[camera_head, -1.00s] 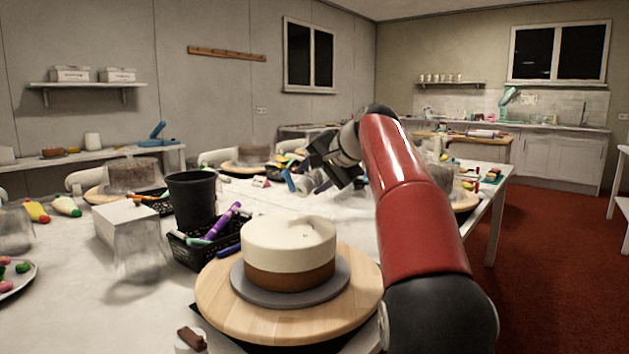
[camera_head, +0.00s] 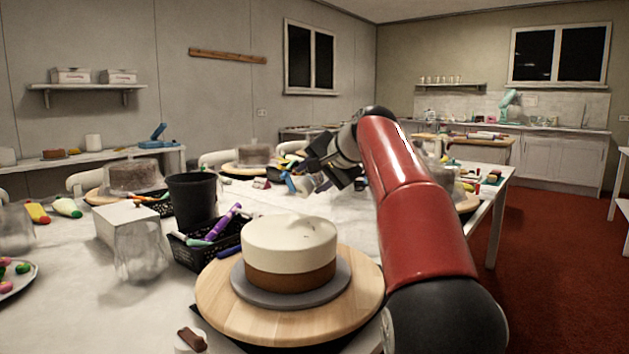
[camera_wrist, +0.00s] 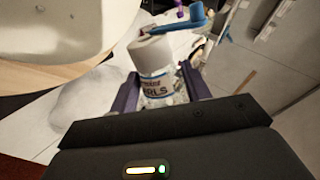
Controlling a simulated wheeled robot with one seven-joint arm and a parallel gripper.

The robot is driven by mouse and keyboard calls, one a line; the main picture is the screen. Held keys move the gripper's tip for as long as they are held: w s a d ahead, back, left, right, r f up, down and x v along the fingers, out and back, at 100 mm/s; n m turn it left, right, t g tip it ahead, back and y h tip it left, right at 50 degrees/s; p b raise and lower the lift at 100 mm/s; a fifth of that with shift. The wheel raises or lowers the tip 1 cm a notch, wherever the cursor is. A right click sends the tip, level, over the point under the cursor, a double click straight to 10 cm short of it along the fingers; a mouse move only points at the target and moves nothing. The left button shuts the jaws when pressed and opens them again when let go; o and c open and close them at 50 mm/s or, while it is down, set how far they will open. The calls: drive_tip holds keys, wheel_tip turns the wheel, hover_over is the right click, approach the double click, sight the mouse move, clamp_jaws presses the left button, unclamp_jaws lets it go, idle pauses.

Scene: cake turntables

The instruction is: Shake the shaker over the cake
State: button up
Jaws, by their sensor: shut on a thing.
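The cake (camera_head: 290,243), white on top with a brown lower band, sits on a grey board (camera_head: 340,281) on a wooden turntable (camera_head: 225,300). In the wrist view, part of the cake (camera_wrist: 50,25) fills the upper left corner. My gripper (camera_head: 312,184) is beyond the cake and a little right of it in the head view, above the table. It is shut on the shaker (camera_wrist: 155,72), a jar with a white top and a printed label, between the two purple fingers in the wrist view. The shaker looks tilted in the head view, where it is small and partly hidden.
A black basket of pens (camera_head: 200,255), a black cup (camera_head: 192,198) and a white box (camera_head: 122,222) stand left of the cake. A blue tool (camera_wrist: 190,18) shows past the shaker. More covered cakes on turntables stand farther back.

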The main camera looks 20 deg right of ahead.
drive_tip(key=shift+w+d+r+p, duration=0.2)
drive_tip(key=shift+r+p, duration=0.2)
drive_tip(key=shift+p, duration=0.35)
drive_tip(key=shift+s+a+f+b, duration=0.2)
drive_tip(key=shift+s+f+b, duration=0.05)
drive_tip(key=shift+f+b, duration=0.25)
drive_tip(key=shift+a+r, duration=0.1)
drive_tip(key=shift+r, duration=0.05)
drive_tip(key=shift+s+r+n+t+b, duration=0.1)
drive_tip(key=shift+n+t+b, duration=0.2)
drive_tip(key=shift+b, duration=0.2)
drive_tip(key=shift+r, duration=0.15)
